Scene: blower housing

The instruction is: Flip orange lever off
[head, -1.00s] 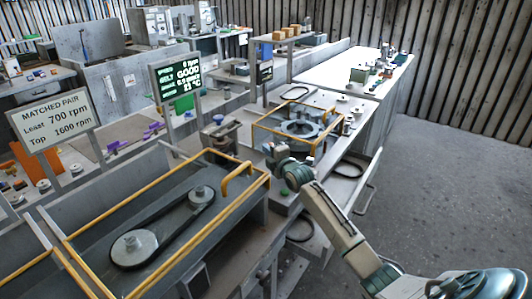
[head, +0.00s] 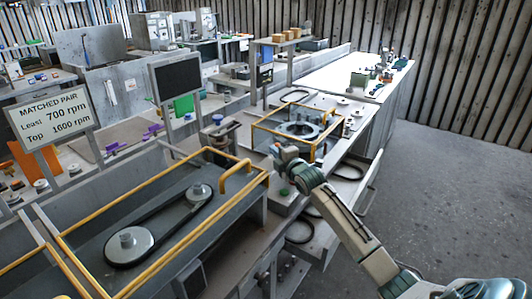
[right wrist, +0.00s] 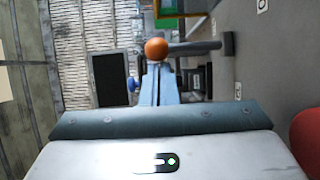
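The orange lever shows in the right wrist view as a round orange knob (right wrist: 156,48), with a grey bar running to the right behind it. My right gripper (right wrist: 160,84) has its fingers together, and their tips are just below the knob in the picture. I cannot tell whether they touch it. In the head view my right gripper (head: 279,152) is at the bench front, beside the yellow-framed machine, and hides the lever there. The display screen (head: 175,78) is dark; it also shows dark in the right wrist view (right wrist: 110,80). My left gripper is not in view.
A belt-and-pulley unit (head: 128,243) with yellow rails (head: 190,245) lies at the left. A green button box (head: 284,194) sits just below my right gripper. A sign (head: 51,118) stands at the left. The floor (head: 450,190) at the right is clear.

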